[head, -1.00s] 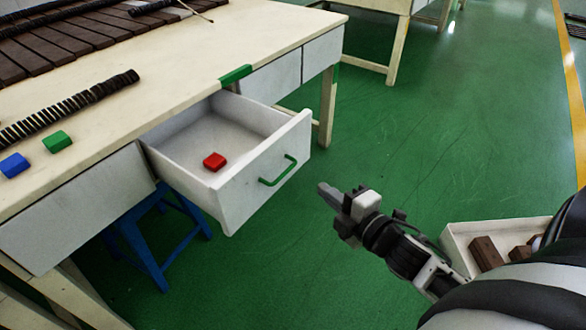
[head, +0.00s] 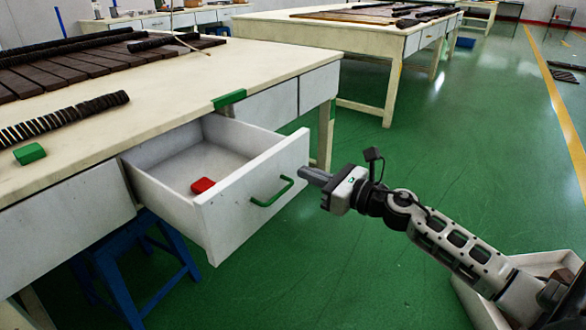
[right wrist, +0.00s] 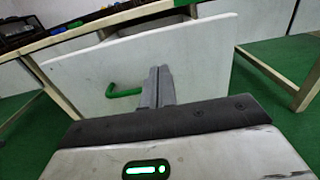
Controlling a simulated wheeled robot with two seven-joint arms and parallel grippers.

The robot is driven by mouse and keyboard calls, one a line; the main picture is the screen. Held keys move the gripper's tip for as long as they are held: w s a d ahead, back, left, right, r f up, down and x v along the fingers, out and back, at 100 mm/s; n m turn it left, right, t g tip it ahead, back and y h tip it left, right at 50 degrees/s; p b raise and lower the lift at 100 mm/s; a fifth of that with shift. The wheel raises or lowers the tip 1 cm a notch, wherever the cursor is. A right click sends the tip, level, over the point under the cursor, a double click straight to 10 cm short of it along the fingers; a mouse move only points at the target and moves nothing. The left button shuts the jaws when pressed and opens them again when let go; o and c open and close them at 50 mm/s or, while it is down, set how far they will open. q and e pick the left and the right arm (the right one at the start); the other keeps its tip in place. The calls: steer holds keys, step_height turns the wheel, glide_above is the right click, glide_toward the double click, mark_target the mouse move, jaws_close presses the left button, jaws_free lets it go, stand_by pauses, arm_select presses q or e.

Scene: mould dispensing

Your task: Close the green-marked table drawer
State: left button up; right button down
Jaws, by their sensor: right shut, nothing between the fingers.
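The drawer (head: 250,200) with the green handle (head: 272,192) stands pulled out of the table under a green mark (head: 230,98) on the table edge. A red block (head: 202,185) lies inside it. My right gripper (head: 304,172) is shut and empty, its fingertips at the drawer front's right end, beside the handle. In the right wrist view the shut fingers (right wrist: 158,80) point at the white drawer front (right wrist: 200,60), right of the green handle (right wrist: 124,91). Whether they touch the front I cannot tell. My left gripper is not in view.
The table top (head: 170,115) holds dark slats (head: 90,65), a ridged dark strip (head: 60,120) and a green block (head: 29,153). A blue stool (head: 130,265) stands under the table. A white bin (head: 545,262) is at lower right. Green floor is open to the right.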

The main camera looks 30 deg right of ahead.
mark_target(282, 163)
steer(key=shift+x, duration=2.35)
steer(key=shift+w, duration=0.15)
